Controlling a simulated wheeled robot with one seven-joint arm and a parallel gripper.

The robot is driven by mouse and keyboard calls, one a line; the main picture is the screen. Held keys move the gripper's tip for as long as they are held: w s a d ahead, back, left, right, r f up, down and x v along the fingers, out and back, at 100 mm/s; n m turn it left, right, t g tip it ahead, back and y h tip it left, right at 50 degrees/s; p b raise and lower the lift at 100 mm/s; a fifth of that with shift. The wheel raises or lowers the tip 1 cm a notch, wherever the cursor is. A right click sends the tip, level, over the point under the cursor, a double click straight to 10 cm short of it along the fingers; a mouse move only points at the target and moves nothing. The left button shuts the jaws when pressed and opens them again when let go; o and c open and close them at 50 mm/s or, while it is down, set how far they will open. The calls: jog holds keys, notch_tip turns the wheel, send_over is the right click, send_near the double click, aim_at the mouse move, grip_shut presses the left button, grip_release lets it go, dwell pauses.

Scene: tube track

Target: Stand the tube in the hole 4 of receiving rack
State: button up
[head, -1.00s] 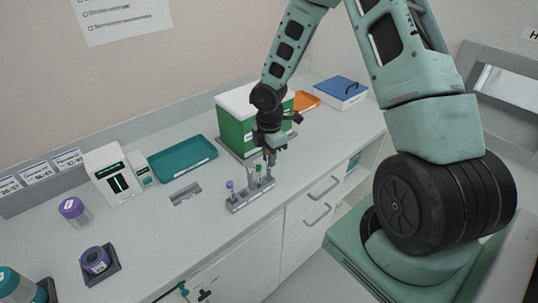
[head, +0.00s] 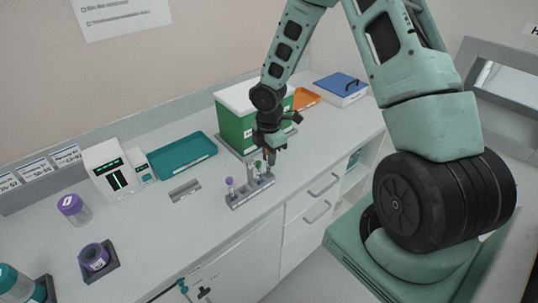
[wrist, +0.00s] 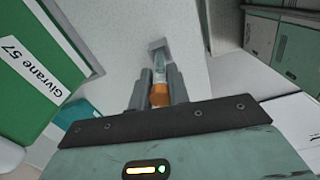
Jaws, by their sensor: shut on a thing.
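My gripper (wrist: 160,85) is shut on a tube (wrist: 158,72) with an orange cap. The tube's clear far end points toward a small grey block in the wrist view, apparently the end of the rack; I cannot tell whether it is inside a hole. In the head view my gripper (head: 270,157) is over the right end of a grey rack (head: 240,203) on the counter. A purple-capped tube (head: 230,184) stands at the rack's left end, and a green-capped tube (head: 258,165) stands near my fingers. The held tube is mostly hidden there.
A green box with a white lid (head: 234,122) stands just behind my gripper. A teal tray (head: 184,157), a small grey holder (head: 185,191) and a white device (head: 112,170) lie to the left. The counter's front edge runs close to the rack.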

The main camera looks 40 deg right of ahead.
jog(key=shift+f, duration=0.3)
jog(key=shift+f+b, duration=0.35)
jog(key=shift+b, duration=0.05)
jog(key=o, duration=0.9)
notch_tip(320, 180, up, 17)
jog(key=shift+r+b, duration=0.2)
jog(key=shift+b, duration=0.2)
